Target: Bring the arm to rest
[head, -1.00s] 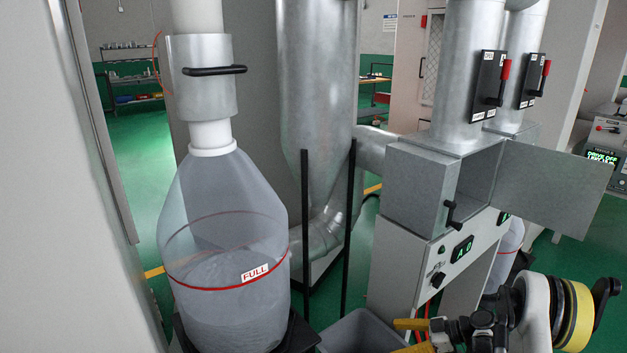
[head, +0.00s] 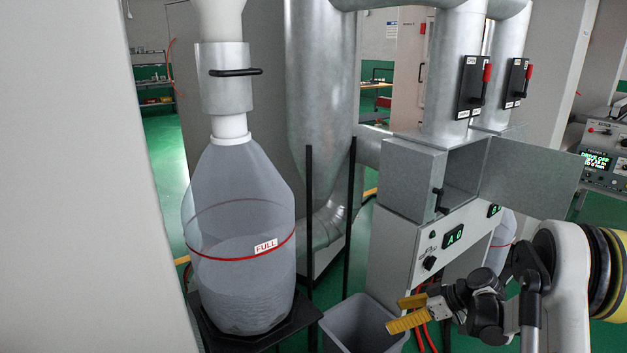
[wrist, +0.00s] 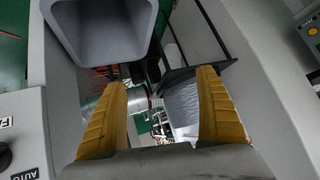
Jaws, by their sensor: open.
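My gripper (head: 395,314) has two yellow fingers. In the head view it is at the lower right, beside the grey bin's right rim and in front of the machine cabinet. In the wrist view my gripper (wrist: 163,80) shows its fingers spread wide with nothing held between them. My arm comes in from the right edge, bent, and its far part is cut off by the frame.
An open grey bin (head: 336,325) stands below left of my gripper; the bin also shows in the wrist view (wrist: 70,40). A clear bag marked FULL (head: 240,245) sits on a black stand. The cabinet's metal door (head: 530,178) hangs open above my arm.

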